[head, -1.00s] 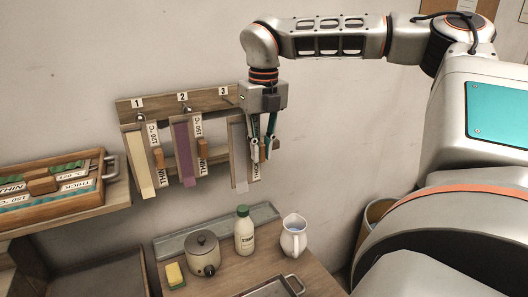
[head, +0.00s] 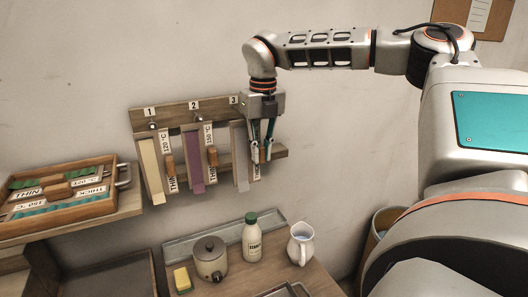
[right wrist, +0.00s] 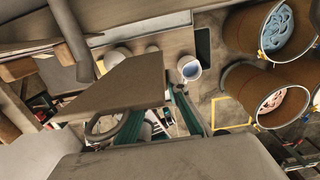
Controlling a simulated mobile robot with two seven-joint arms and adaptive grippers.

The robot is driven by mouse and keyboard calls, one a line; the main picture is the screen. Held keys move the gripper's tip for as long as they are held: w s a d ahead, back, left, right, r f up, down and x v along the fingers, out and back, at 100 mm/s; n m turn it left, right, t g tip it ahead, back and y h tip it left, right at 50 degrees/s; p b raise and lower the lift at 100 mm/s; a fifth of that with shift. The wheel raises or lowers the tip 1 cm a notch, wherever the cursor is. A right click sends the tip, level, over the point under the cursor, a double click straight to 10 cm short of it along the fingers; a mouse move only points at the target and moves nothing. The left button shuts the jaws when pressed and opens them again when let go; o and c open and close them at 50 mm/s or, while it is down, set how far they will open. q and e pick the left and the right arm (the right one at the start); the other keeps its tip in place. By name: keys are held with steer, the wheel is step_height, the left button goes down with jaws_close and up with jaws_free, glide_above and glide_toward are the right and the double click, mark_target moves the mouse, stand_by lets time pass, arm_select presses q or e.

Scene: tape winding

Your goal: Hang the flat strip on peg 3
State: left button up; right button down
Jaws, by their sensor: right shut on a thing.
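The flat strip (head: 240,158) is a long grey-brown piece with a pale lower end. It hangs upright in front of the wall rack, just below the number 3. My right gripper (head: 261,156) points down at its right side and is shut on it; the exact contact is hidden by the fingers. Peg 3 is hidden behind the gripper body, so I cannot tell whether the strip is on it. In the right wrist view, a flat grey-brown panel (right wrist: 125,85) with a metal ring lies just beyond the fingers (right wrist: 168,118). My left gripper is out of view.
On the rack (head: 170,113), a cream strip (head: 151,170) hangs under 1 and a purple one (head: 193,160) under 2, close beside mine. Below are a pot (head: 210,262), a bottle (head: 251,238), a jug (head: 300,244) and a sponge (head: 182,279). A wooden tray (head: 60,215) stands left.

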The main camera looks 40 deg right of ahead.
steer(key=shift+w+d+p, duration=0.3)
steer(key=shift+w+p, duration=0.15)
steer(key=shift+w, duration=0.45)
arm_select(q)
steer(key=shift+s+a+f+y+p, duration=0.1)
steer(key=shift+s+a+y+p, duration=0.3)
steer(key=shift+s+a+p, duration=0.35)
arm_select(e)
steer(key=w, duration=0.2)
steer(key=w+d, duration=0.1)
steer(key=shift+f, duration=0.25)
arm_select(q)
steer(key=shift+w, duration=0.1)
arm_select(e)
steer(key=shift+f, duration=0.2)
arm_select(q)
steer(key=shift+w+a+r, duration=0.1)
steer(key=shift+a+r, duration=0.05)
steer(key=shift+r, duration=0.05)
arm_select(e)
steer(key=shift+s+f, duration=0.1)
steer(key=c, duration=1.9)
jaws_free()
arm_select(q)
steer(key=shift+b, duration=0.3)
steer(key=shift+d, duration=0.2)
